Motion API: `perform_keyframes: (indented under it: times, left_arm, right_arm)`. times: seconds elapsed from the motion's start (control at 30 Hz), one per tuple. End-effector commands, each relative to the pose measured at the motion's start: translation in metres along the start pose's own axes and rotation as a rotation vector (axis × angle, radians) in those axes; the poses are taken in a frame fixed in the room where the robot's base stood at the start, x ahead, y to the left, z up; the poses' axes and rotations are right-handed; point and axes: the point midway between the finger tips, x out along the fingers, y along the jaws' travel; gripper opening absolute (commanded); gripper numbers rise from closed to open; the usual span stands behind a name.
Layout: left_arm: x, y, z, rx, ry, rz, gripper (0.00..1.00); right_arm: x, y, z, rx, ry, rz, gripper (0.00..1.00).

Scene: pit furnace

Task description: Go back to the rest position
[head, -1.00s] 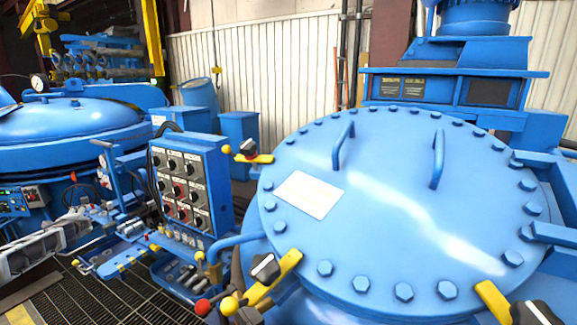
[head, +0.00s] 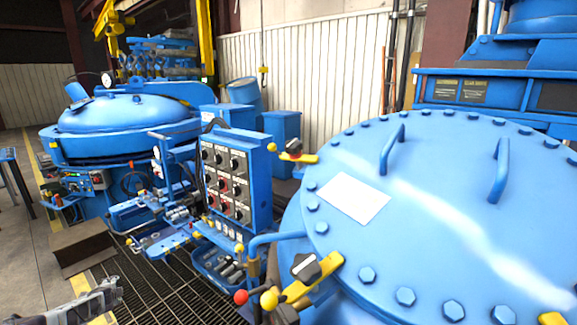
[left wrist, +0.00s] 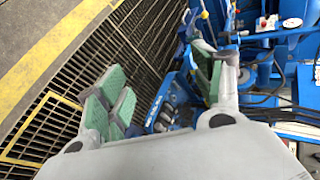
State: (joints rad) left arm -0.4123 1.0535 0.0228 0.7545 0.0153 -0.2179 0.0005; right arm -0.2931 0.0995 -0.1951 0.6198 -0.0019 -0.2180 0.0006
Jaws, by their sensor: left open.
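My left gripper shows at the bottom left edge of the head view (head: 98,300), partly cut off by the frame. In the left wrist view, its two fingers with green pads stand wide apart (left wrist: 160,90), and nothing is held between them. Floor grating and blue equipment lie beyond the fingers. My right gripper is in neither view.
A control panel (head: 228,183) with rows of knobs stands mid-picture. A large bolted blue lid (head: 430,220) with two handles fills the right. A second domed blue vessel (head: 125,118) stands behind left. Dark floor grating (head: 165,295) and open concrete floor (head: 22,215) lie at left.

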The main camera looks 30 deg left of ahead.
Motion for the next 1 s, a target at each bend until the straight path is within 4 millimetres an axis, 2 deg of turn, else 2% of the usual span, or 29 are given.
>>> perform_keyframes:
  times: [0.03, 0.1, 0.47, 0.77, 1.0]
  left_arm:
    - [0.0, 0.021, 0.004, -0.004, -0.006, 0.021, 0.67]
    - [0.0, 0.046, 0.009, -0.008, -0.015, 0.047, 0.67]
    - [-0.012, 0.177, 0.025, -0.034, -0.051, 0.181, 0.67]
    - [-0.036, 0.286, 0.025, -0.059, -0.068, 0.296, 0.67]
    - [-0.063, 0.369, 0.016, -0.082, -0.073, 0.387, 0.67]
  right_arm:
    - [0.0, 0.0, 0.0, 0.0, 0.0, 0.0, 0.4]
    - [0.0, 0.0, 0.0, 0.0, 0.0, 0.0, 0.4]
    - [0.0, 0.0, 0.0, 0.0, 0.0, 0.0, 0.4]
    - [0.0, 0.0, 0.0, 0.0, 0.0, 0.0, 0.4]
    - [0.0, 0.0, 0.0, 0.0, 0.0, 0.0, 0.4]
